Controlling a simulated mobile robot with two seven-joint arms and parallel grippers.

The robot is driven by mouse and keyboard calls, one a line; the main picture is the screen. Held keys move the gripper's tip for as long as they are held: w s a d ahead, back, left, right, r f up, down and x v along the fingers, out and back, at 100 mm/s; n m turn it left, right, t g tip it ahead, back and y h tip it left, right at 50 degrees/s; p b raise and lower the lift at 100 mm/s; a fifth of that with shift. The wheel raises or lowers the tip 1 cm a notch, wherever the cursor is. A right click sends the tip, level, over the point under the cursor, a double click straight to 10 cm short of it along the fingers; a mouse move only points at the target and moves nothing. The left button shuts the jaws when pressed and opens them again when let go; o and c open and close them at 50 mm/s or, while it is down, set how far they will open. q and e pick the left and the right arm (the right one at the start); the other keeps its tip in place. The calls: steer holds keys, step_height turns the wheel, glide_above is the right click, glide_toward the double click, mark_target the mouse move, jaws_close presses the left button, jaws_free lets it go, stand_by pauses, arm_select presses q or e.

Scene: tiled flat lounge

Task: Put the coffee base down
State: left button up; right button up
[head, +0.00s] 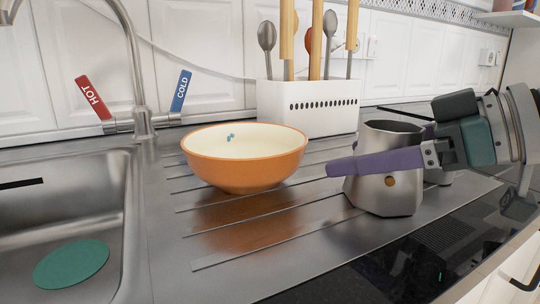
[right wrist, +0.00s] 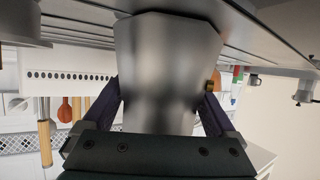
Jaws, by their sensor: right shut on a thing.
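The coffee base (head: 385,192) is a silver, faceted metal pot with an open top and a small brass valve. It is upright at the right end of the ridged steel drainboard. My right gripper (head: 374,163), with purple fingers, is shut around its upper body. In the right wrist view the coffee base (right wrist: 165,70) sits between both fingers, its bottom close to the steel surface. I cannot tell whether it touches or hangs just above. My left gripper is not in view.
An orange bowl (head: 243,165) stands left of the coffee base. A white utensil holder (head: 312,108) is behind. The sink (head: 60,215) with a green disc (head: 71,263) is at left. A black hob (head: 415,265) lies in front. Drainboard between bowl and hob is clear.

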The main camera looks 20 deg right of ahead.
mark_target(425, 141)
steer(key=shift+f, duration=0.1)
steer(key=o, duration=1.3)
steer(key=shift+d+r, duration=0.1)
steer(key=shift+r, duration=0.15)
steer(key=p+v, duration=0.1)
steer(key=v, duration=1)
steer(key=shift+p, duration=0.35)
steer(key=shift+s+d+r, duration=0.1)
steer(key=shift+s, duration=0.35)
